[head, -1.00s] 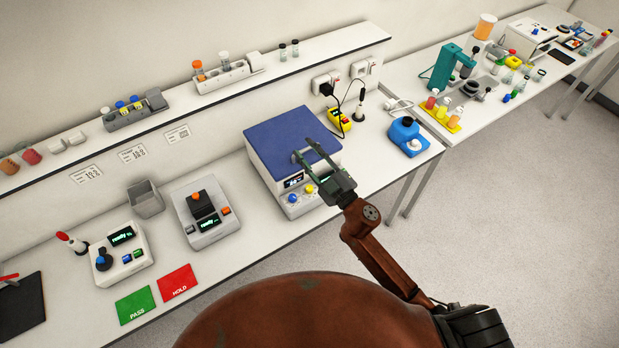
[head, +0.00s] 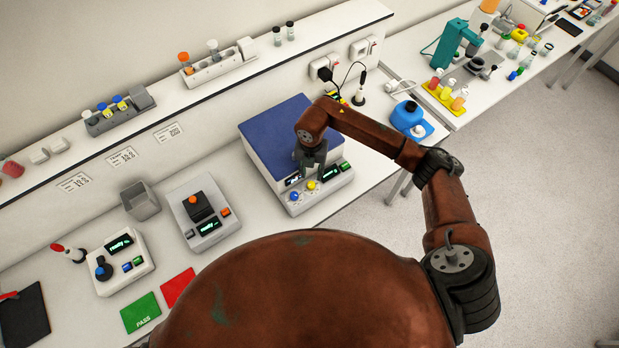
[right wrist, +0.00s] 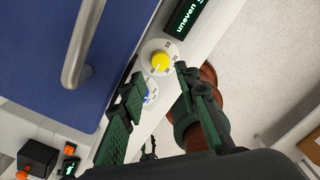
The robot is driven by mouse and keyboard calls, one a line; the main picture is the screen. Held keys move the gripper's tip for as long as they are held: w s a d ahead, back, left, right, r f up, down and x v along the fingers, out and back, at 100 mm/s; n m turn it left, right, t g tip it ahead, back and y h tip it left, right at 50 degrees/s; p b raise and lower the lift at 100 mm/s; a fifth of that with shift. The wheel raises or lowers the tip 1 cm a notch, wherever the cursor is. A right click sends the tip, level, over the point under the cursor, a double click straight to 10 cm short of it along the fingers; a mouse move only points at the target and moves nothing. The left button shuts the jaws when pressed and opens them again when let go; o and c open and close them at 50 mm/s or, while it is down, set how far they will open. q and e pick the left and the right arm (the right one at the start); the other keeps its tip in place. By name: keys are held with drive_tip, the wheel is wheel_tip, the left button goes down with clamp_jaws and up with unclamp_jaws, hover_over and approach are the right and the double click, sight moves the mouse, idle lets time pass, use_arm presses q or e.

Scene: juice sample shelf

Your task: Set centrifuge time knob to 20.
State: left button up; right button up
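The centrifuge (head: 275,140) is a white box with a blue lid and a sloped front panel. The panel carries a blue knob (head: 294,196) and a yellow knob (head: 311,185). In the right wrist view the yellow knob (right wrist: 160,62) sits on a white dial with numbers, 20 among them; its exact setting is too small to read. The blue knob (right wrist: 150,97) is partly hidden behind a finger. My right gripper (right wrist: 158,76) is open and empty, its fingertips on either side of and just short of the yellow knob. My left gripper is out of view.
A lit display (right wrist: 187,15) beside the yellow dial reads "uneven". A metal handle (right wrist: 83,45) stands out from the blue lid.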

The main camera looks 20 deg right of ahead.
sight(311, 184)
wheel_tip(311, 184, down, 6)
drive_tip(key=shift+p, duration=0.95)
drive_tip(key=shift+f, duration=0.65)
drive_tip(key=shift+c, duration=0.7)
clamp_jaws()
